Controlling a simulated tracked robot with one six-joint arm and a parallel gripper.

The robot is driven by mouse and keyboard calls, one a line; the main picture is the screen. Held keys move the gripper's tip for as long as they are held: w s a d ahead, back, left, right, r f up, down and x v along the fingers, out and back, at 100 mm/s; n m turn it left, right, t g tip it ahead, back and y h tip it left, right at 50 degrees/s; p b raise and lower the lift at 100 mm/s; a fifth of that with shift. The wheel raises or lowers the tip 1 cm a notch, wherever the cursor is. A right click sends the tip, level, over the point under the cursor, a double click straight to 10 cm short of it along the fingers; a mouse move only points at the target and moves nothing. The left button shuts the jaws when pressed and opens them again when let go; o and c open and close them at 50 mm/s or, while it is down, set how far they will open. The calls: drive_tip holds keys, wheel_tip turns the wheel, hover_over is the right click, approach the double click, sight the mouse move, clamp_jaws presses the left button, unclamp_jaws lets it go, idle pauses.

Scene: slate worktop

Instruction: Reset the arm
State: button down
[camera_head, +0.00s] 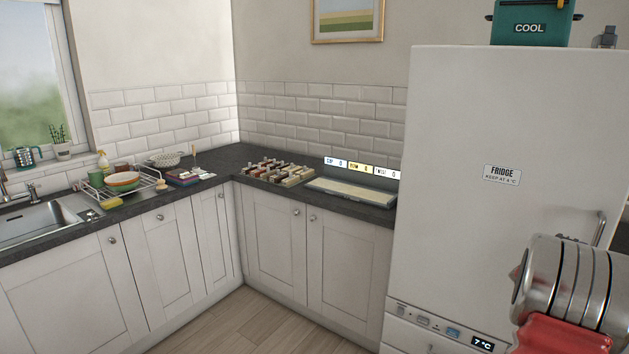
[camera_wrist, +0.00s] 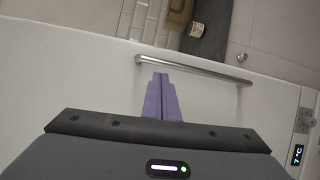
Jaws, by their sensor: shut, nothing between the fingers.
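My gripper (camera_wrist: 161,77) shows in the wrist view as two purple fingers. They are pressed together with nothing between them. Their tips are over or near the long metal handle (camera_wrist: 200,70) on the white fridge front; I cannot tell whether they touch it. In the head view my arm shows at the lower right, as a ribbed metal joint with a red part, in front of the fridge (camera_head: 450,150). The gripper's fingers are not visible there.
A teal box marked COOL (camera_head: 530,25) stands on the fridge. The slate worktop (camera_head: 230,163) holds a dish rack (camera_head: 150,187), a tray of several small items (camera_head: 272,172) and a pale shallow tray (camera_head: 350,193). A sink (camera_head: 30,222) is at the left. The wooden floor (camera_head: 250,325) is clear.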

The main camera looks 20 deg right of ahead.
drive_tip(key=s+a+f+m+g+y, duration=0.2)
drive_tip(key=s+a+f+m+g, duration=0.15)
drive_tip(key=s+f, duration=0.3)
drive_tip(key=s+a+m+g+y, duration=0.2)
drive_tip(key=s+a+y, duration=0.1)
drive_tip(key=a, duration=0.7)
drive_tip(key=w+a+f+t+y, duration=0.15)
drive_tip(key=a+y, duration=0.25)
drive_tip(key=a, duration=1.6)
drive_tip(key=w+a+t+y, duration=0.1)
drive_tip(key=a+t+y, duration=0.3)
drive_tip(key=a, duration=1.6)
drive_tip(key=s+a+r+n+t+y, duration=0.1)
drive_tip(key=a+r+y, duration=0.1)
drive_tip(key=a, duration=0.8)
drive_tip(key=a+r+n+t+y, duration=0.2)
drive_tip(key=a+r, duration=0.1)
drive_tip(key=a, duration=0.8)
drive_tip(key=shift+s+a+r, duration=0.15)
drive_tip(key=shift+s+r, duration=0.1)
drive_tip(key=shift+s, duration=0.15)
